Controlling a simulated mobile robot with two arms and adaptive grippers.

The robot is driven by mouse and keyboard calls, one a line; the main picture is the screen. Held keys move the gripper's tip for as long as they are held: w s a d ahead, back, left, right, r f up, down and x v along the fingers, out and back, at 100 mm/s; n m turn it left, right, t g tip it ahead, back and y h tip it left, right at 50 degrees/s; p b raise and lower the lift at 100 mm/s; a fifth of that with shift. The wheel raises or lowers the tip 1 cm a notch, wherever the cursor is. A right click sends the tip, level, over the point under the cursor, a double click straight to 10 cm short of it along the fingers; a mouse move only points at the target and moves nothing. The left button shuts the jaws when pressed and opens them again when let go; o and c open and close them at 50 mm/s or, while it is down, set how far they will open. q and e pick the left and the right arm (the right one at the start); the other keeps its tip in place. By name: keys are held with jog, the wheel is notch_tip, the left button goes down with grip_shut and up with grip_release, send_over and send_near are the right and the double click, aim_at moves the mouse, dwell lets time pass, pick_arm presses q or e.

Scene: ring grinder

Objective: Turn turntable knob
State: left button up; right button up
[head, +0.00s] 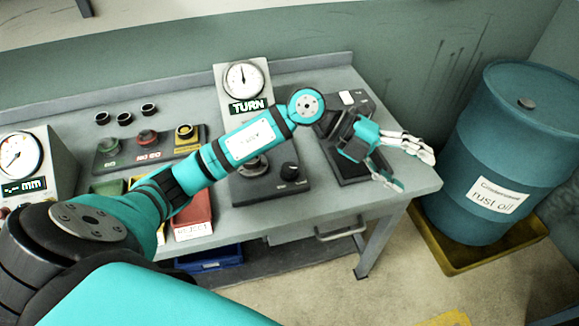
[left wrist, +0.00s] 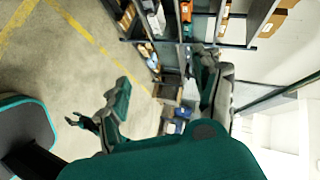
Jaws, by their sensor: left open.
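The turn station has a round dial gauge (head: 243,78) over a display reading "TURN" (head: 248,106). On its dark base, a small black knob (head: 290,171) stands to the right of a round metal part (head: 253,166), which my left arm partly covers. My left gripper (head: 416,172) is open and empty, with its fingers spread toward the right. It is over the right end of the bench, to the right of the knob and well apart from it. The left wrist view shows no part of the station. My right gripper is not in view.
A dark device (head: 355,176) lies under the left gripper. A button box (head: 148,150), red tray (head: 194,214) and gauge with "mm" display (head: 22,185) stand at left. A blue drum (head: 500,145) stands right of the bench. The left wrist view shows shelves (left wrist: 262,22) and open floor.

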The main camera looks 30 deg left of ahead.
pick_arm(q)
jog(key=w+a+f+g+y, duration=0.1)
jog(key=a+f+y, duration=0.15)
jog(key=a, duration=0.25)
jog(key=w+a+f+y, duration=0.1)
jog(key=a+f+y, duration=0.1)
jog(key=a+y, duration=0.3)
jog(key=r+n+g+y, duration=0.1)
jog(key=n+y, duration=0.4)
jog(key=y, duration=0.1)
send_over(289, 167)
notch_tip(289, 167, down, 16)
jog(key=p, duration=0.3)
jog(key=shift+f, duration=0.1)
jog(key=c, duration=1.2)
